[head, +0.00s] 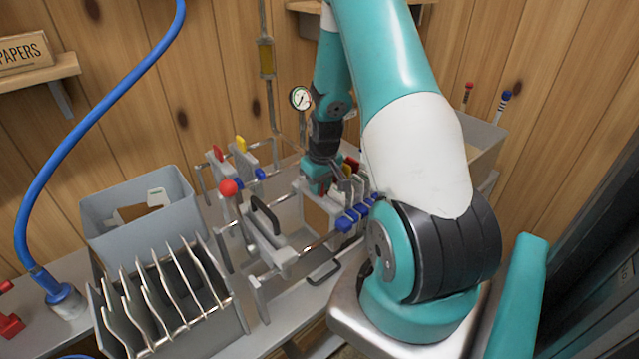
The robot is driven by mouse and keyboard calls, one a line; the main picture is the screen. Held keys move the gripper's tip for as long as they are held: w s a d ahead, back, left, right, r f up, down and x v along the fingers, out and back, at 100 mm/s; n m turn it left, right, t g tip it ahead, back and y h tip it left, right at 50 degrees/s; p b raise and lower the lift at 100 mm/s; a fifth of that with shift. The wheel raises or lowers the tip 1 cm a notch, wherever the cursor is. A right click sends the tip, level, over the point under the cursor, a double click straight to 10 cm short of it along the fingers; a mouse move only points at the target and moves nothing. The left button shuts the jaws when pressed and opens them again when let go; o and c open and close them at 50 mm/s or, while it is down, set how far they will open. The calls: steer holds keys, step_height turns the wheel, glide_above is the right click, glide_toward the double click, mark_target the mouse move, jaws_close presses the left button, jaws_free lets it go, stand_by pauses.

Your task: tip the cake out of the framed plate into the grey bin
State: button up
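My gripper (317,190) reaches down into the middle of the filter press, beside the plates. Its fingertips are mostly hidden among the plates, so I cannot tell whether it is shut on one. Several grey plates with blue, red and yellow tabs hang on the press rails (222,200). A tan-brown face (315,217), possibly the cake in the framed plate, shows just below my gripper. A blue-grey bin (165,222) stands at the left with a white piece and a brown piece inside. A paler grey bin (487,140) stands at the back right, partly hidden by my arm.
A rack (230,318) of upright wavy sheets stands in front of the left bin. A black-handled end block (268,240) and a red knob (229,187) are on the press. A blue hose (95,118) arcs at the left. A gauge (300,98) is behind.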

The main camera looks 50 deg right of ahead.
steer(key=shift+c, duration=0.4)
jaws_close()
step_height(320, 180, up, 19)
steer(key=p, duration=1.4)
